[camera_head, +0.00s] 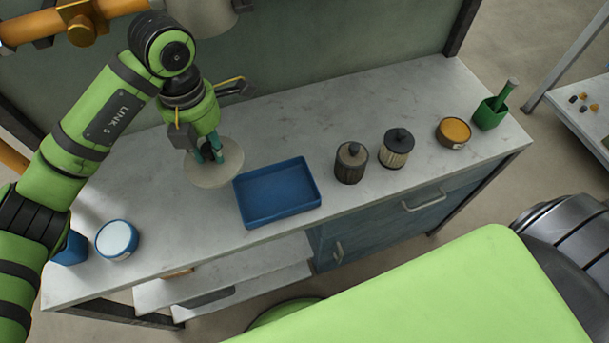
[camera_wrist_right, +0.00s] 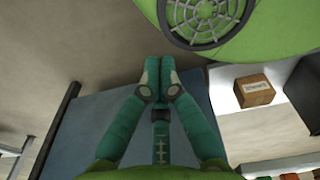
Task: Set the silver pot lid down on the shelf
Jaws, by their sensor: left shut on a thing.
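The silver pot lid (camera_head: 203,176) is a pale round disc above the left part of the marble-like worktop (camera_head: 165,215). My left gripper (camera_head: 213,155) points down and is shut on the lid near its middle; the fingers hide its knob. I cannot tell whether the lid touches the worktop. A shelf (camera_head: 235,268) shows below the worktop, in the open left part of the bench. A shelf also shows in the right wrist view (camera_wrist_right: 228,120). My right gripper (camera_wrist_right: 159,65) has its teal fingers together, with nothing seen between them, in front of a blue-grey panel.
A blue tray (camera_head: 310,197) stands right of the lid. Two ribbed canisters (camera_head: 350,172) (camera_head: 396,155), an orange-topped tin (camera_head: 453,131) and a green holder (camera_head: 490,113) stand farther right. A blue-rimmed tin (camera_head: 117,239) is front left. A cardboard box (camera_wrist_right: 254,90) sits on the shelf.

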